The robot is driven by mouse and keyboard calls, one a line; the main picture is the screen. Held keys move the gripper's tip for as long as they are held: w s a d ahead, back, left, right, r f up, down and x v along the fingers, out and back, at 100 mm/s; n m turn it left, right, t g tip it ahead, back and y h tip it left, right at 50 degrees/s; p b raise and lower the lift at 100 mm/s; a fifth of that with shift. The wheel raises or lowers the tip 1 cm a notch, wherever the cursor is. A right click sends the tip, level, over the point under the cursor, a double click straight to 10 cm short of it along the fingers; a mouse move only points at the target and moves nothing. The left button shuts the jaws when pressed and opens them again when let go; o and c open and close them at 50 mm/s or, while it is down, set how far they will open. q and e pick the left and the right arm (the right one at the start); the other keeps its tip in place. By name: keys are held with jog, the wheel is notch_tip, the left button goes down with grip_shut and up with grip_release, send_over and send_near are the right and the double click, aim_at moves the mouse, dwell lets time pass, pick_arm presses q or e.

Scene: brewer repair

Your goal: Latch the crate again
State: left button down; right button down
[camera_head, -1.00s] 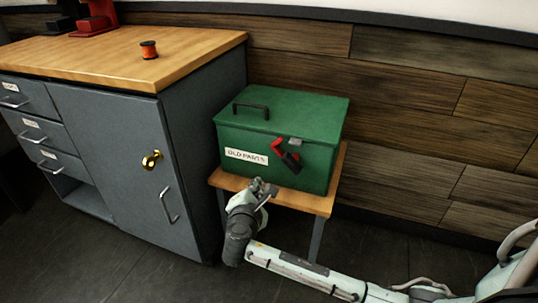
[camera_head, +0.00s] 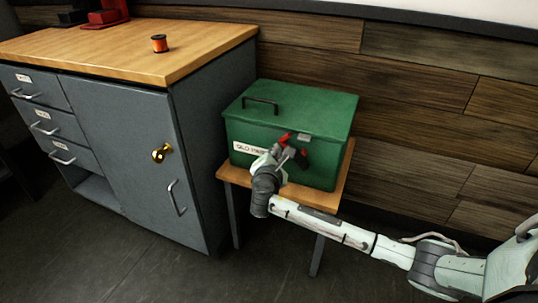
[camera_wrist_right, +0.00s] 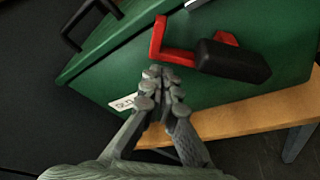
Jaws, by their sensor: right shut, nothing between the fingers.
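The green crate (camera_head: 312,160) stands on a small wooden table with its lid down. Its label (camera_head: 244,149) reads OLD PARTS and is partly covered by my gripper. A red latch with a black grip (camera_wrist_right: 232,61) is on the crate's front; in the head view its red part (camera_head: 284,138) shows just above my gripper. A small grey catch (camera_head: 304,136) sits at the lid's front edge. My right gripper (camera_head: 288,157) is shut and empty in front of the latch. In the wrist view its fingertips (camera_wrist_right: 160,82) are just below the red bar, contact unclear. My left gripper is not in view.
The small table (camera_head: 233,174) has a narrow bare front edge. A grey cabinet (camera_head: 120,150) with a wooden top stands close on the left, with an orange spool (camera_head: 159,43) on it. A plank wall (camera_head: 420,80) is behind.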

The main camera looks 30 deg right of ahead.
aim_at(288, 135)
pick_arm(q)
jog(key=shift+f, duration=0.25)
pick_arm(e)
jog(key=shift+s+d+r, duration=0.15)
jog(key=shift+r, duration=0.1)
